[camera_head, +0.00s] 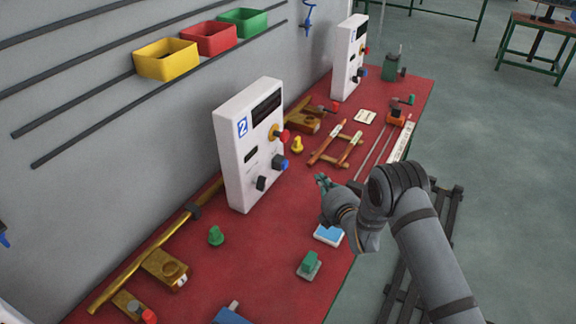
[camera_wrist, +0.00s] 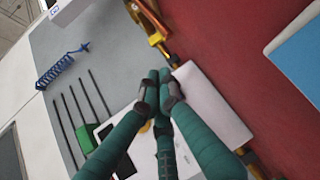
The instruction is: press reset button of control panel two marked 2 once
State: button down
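Control panel two (camera_head: 236,160) is a white upright box with a blue "2" label, standing at the back of the red table. Its front has a dark display, a red button (camera_head: 283,136) on a yellow base, a blue button (camera_head: 280,163) and a black knob (camera_head: 261,184). The reset lettering is too small to read. My gripper (camera_head: 322,182) is in front of the panel, to the right of the buttons and apart from them. In the wrist view its teal fingers (camera_wrist: 164,78) meet at the tips, empty, with a white panel (camera_wrist: 215,110) behind them, its buttons hidden.
A second white panel (camera_head: 345,60) stands further back. A yellow knob-like piece (camera_head: 297,145), brass parts (camera_head: 303,122) and a blue-topped block (camera_head: 328,235) lie near my gripper. Yellow, red and green bins (camera_head: 165,60) hang on the wall. Bare red tabletop lies before panel two.

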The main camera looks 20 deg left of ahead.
aim_at(285, 165)
jog(key=a, duration=0.4)
jog(key=a+b, duration=0.1)
jog(key=a, duration=0.1)
jog(key=shift+w+a+f, duration=0.15)
jog(key=shift+w+a, duration=0.2)
jog(key=shift+w, duration=0.05)
jog(key=shift+w+a+b, duration=0.15)
jog(key=shift+a+b, duration=0.2)
jog(key=shift+a, duration=0.6)
jog(key=shift+a, duration=0.1)
dwell(0.4)
jog(key=shift+a+b, duration=0.35)
jog(key=shift+b, duration=0.15)
jog(key=shift+a+r+b, duration=0.2)
jog(key=shift+a+b, duration=0.2)
jog(key=shift+a, duration=0.1)
dwell(0.7)
jog(key=shift+d, duration=0.9)
jog(key=shift+d, duration=0.1)
